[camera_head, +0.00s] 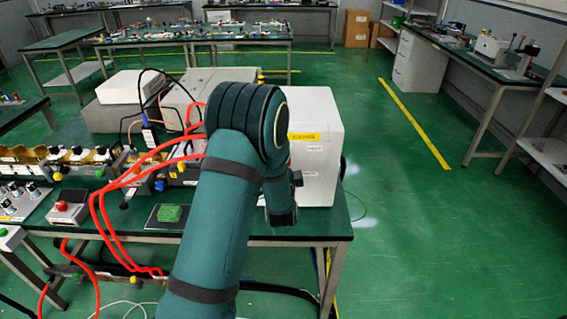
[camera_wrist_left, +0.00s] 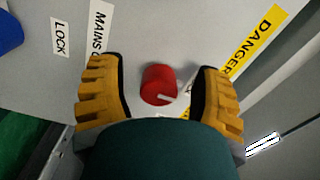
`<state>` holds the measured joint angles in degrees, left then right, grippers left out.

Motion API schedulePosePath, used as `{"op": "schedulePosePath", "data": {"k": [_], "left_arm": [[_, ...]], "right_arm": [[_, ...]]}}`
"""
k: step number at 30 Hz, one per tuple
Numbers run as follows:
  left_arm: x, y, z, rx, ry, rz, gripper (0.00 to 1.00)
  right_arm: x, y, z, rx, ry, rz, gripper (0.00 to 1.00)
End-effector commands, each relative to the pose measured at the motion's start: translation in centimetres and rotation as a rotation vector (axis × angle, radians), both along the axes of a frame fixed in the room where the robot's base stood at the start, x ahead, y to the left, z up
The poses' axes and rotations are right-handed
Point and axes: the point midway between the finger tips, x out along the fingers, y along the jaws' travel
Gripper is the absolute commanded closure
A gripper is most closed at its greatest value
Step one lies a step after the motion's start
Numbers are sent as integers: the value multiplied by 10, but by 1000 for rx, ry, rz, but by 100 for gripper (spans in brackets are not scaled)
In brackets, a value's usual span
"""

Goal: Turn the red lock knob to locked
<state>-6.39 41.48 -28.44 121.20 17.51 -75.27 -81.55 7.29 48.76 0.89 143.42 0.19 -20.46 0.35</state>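The red lock knob (camera_wrist_left: 158,86) sits on a grey panel in the left wrist view, with a pale pointer mark towards its lower right. My left gripper (camera_wrist_left: 163,72) is open, with one yellow ribbed finger on each side of the knob. Gaps show between both fingers and the knob, so neither visibly touches it. A "LOCK" label (camera_wrist_left: 60,38) and a "MAINS" label (camera_wrist_left: 99,25) are on the panel to the left. In the head view my teal left arm hides the knob and the gripper fingers. My right gripper is not in view.
A yellow "DANGER" label (camera_wrist_left: 255,40) lies right of the knob, and a blue part (camera_wrist_left: 8,32) is at the upper left. In the head view, a white cabinet (camera_head: 318,165) stands by my arm. Red cables (camera_head: 110,185) and equipment crowd the bench on the left.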

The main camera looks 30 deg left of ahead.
Motion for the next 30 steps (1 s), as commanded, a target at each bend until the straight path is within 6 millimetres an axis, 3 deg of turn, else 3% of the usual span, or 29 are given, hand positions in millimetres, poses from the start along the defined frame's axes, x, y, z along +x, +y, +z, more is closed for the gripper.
{"op": "schedulePosePath", "data": {"k": [10, 24, 30], "left_arm": [[-9, -8, 0, -2, 0, -4, 35], [-84, -53, 0, -1, 0, -3, 35], [-100, -62, 0, -1, 0, -1, 35]], "right_arm": [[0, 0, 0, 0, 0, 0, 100], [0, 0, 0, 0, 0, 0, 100], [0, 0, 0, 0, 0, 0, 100]]}}
